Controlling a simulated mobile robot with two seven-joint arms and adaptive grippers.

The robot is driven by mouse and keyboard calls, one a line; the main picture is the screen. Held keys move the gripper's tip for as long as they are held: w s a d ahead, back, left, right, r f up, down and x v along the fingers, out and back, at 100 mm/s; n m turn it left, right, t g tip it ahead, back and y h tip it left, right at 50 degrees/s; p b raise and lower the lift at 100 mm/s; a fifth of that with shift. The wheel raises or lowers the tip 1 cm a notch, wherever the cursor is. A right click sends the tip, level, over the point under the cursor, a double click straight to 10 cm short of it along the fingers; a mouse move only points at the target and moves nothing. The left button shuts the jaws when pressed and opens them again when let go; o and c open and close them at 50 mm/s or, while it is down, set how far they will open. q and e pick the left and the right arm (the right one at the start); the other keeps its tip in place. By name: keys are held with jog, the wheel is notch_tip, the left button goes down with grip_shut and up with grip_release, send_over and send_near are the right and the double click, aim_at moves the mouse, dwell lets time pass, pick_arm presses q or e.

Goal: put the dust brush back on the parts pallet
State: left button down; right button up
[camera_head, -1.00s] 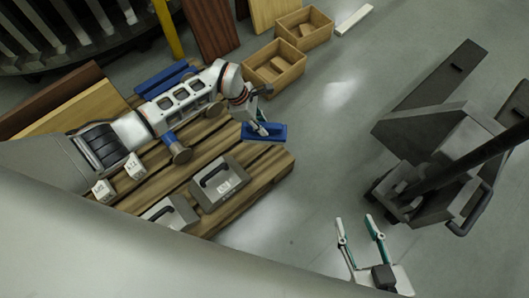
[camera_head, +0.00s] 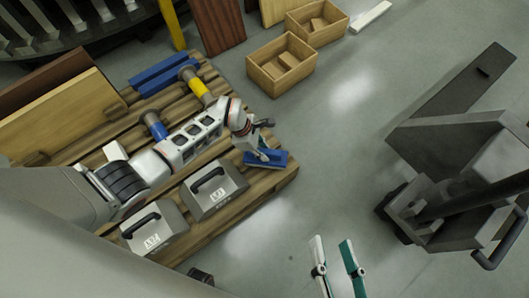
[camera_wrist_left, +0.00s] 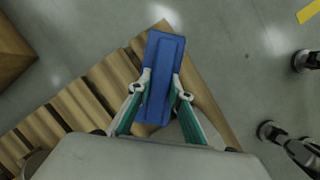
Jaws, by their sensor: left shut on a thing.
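The dust brush (camera_head: 276,160) is a blue block with a raised narrower part. My left gripper (camera_head: 261,149) is shut on it; the left wrist view shows the brush (camera_wrist_left: 165,48) between the two fingers (camera_wrist_left: 158,92). The brush is over the right corner of the wooden parts pallet (camera_head: 262,187), which also shows in the wrist view (camera_wrist_left: 112,82). I cannot tell whether the brush touches the planks. The gripper hides part of it. My right gripper (camera_head: 333,244) is open and empty, low in the head view, over the floor.
Two grey cases (camera_head: 216,190) (camera_head: 155,228) stand along the pallet's near side. Blue bars (camera_head: 160,78), a yellow-banded cylinder (camera_head: 197,84) and a blue cylinder (camera_head: 154,126) are further back. Wooden boxes (camera_head: 281,68) lie beyond; a dark cart (camera_head: 450,200) stands right. Floor between is clear.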

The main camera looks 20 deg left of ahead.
pick_arm(q)
jog(key=shift+s+f, duration=0.2)
jog(key=shift+f, duration=0.45)
jog(key=shift+s+f, duration=0.2)
jog(key=shift+f, duration=0.4)
jog(key=shift+w, duration=0.15)
jog(key=shift+w+r, duration=0.15)
jog(key=shift+r, duration=0.1)
jog(key=shift+f+b, duration=0.25)
jog(key=shift+b, duration=0.05)
jog(key=c, duration=1.8)
grip_release()
jog(key=shift+c, duration=0.2)
pick_arm(e)
jog(key=shift+s+a+f+m, duration=0.15)
jog(key=shift+s+a+m, duration=0.1)
jog(key=shift+a+m, duration=0.4)
